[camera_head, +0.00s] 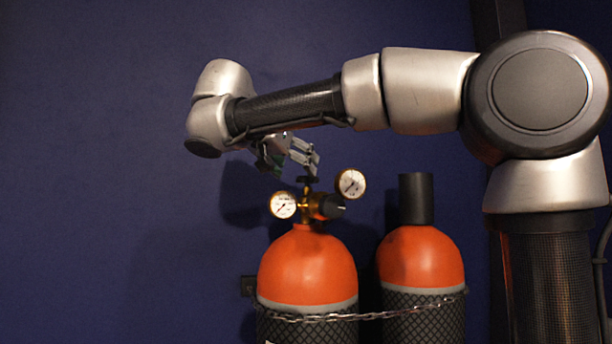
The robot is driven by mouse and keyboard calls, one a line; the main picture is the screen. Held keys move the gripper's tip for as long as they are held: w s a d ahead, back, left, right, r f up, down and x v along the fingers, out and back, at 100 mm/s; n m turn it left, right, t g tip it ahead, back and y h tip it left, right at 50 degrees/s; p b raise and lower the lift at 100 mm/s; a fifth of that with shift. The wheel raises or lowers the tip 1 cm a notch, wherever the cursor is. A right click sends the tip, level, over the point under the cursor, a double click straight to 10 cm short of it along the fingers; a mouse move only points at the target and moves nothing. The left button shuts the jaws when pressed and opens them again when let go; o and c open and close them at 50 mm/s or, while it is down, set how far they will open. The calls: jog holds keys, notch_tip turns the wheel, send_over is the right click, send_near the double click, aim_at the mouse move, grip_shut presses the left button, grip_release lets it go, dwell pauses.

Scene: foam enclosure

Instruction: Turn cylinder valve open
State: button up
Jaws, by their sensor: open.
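The cylinder valve (307,181) is a small dark handle on top of the brass regulator fitting (306,208) of the left orange-topped cylinder (307,268). Two round white gauges stand beside it, one at the left (283,205) and one at the right (351,183). A black knob (330,206) points to the right. My gripper (308,166) is open and hangs just above the valve handle, with its fingers angled down to the right. Whether the fingers touch the handle, I cannot tell.
A second orange-topped cylinder (421,258) with a black cap (416,198) stands at the right. A chain (375,314) runs across both cylinders. A dark blue wall (110,150) is behind them. The space at the left is free.

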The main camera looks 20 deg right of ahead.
aim_at(307, 182)
jog(key=x, duration=0.5)
jog(key=shift+s, duration=0.1)
jog(key=c, duration=1)
